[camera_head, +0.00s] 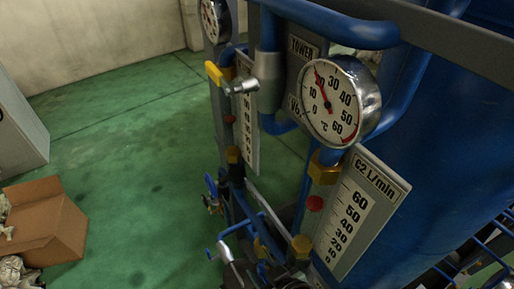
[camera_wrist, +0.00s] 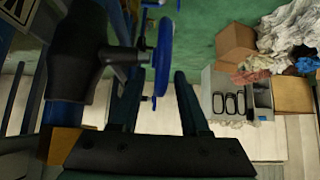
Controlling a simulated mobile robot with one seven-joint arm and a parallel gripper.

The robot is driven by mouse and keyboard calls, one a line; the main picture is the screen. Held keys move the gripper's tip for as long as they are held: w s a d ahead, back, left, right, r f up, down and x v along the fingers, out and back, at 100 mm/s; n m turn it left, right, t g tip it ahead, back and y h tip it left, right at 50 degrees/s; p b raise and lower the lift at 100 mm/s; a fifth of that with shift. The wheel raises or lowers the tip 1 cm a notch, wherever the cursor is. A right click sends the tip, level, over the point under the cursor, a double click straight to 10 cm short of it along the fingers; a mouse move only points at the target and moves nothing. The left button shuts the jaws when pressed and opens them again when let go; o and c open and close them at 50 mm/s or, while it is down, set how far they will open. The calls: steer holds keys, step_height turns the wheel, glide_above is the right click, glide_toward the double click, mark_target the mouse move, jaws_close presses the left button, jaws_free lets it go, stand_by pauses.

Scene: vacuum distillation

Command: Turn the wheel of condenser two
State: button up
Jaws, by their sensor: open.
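A blue wheel (camera_wrist: 163,55) shows nearly edge-on in the wrist view, on a dark valve body (camera_wrist: 80,50). My gripper (camera_wrist: 158,80) is open, with one dark finger on each side of the wheel's lower part in the picture. I cannot tell whether either finger touches the wheel. In the head view, a flow scale marked C2 L/min (camera_head: 355,215) stands at the right, with blue and yellow valve fittings (camera_head: 228,238) low beside it. My gripper is not clearly seen there, and which fitting is the wheel is unclear.
A round temperature gauge (camera_head: 338,102) and blue pipes crowd the head view. A large blue tank (camera_head: 450,130) fills the right. An open cardboard box (camera_head: 50,225) lies on the green floor at left. The wrist view shows boxes and crumpled cloth (camera_wrist: 290,30) at right.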

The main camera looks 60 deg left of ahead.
steer(key=shift+x, duration=2.05)
jaws_close()
